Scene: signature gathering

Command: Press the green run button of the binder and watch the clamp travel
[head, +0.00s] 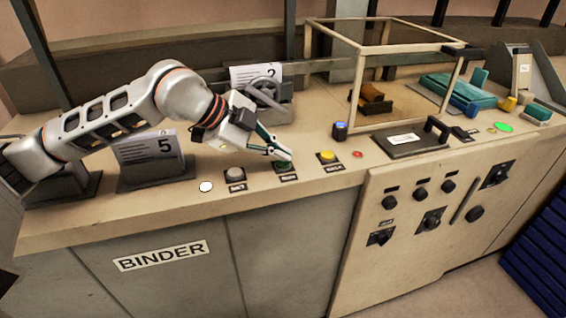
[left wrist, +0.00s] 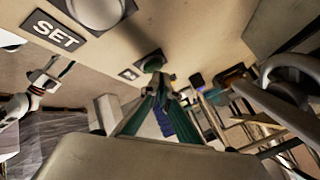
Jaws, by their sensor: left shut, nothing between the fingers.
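The green run button (head: 283,165) sits on the front strip of the binder's top, above a small dark label. It also shows in the left wrist view (left wrist: 152,63) just beyond my fingertips. My left gripper (head: 287,153) is shut and empty, its teal fingertips right at the button; I cannot tell whether they touch it. It shows from behind in the left wrist view (left wrist: 160,88). What looks like my right gripper (left wrist: 48,78) is small at the left of that view, its jaws unclear. I cannot surely pick out the clamp.
A grey button (head: 235,175) and a yellow button (head: 327,157) flank the green one. Page stands marked 5 (head: 150,152) and 2 (head: 243,74) stand behind. A framed enclosure (head: 355,75) and a dark plate with a handle (head: 405,142) lie to the right.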

